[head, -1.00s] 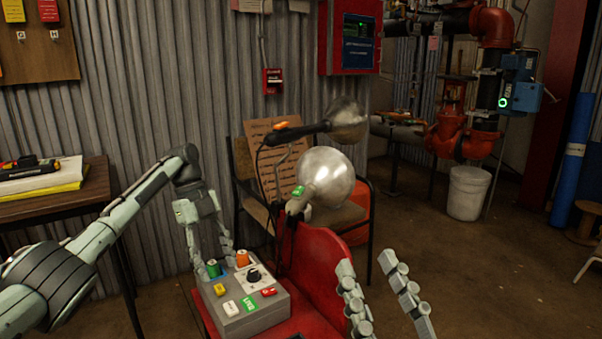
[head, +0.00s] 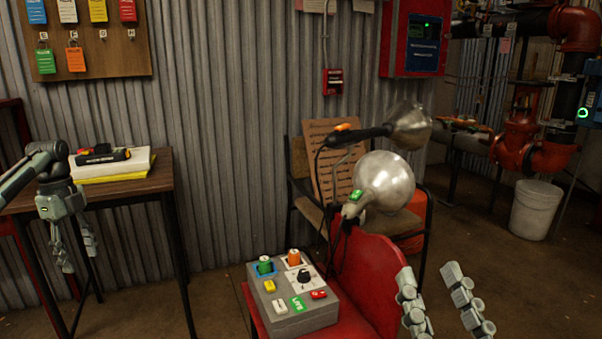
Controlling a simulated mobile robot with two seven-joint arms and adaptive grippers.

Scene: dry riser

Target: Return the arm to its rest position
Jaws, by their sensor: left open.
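My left gripper (head: 78,262) hangs with its fingers downward at the left of the head view, in front of the wooden table. It is open and empty, well apart from the grey control box. My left arm (head: 30,170) comes in from the left edge. My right gripper (head: 443,318) shows at the bottom right, its two fingers spread apart with nothing between them.
Two metal-shaded lamps (head: 385,182) rise behind the control box. A chair with a cardboard sheet (head: 325,150) stands by the wall. The wooden table (head: 135,184) at left holds papers and a black device. A white bucket (head: 535,210) stands at right. Open floor lies between table and cart.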

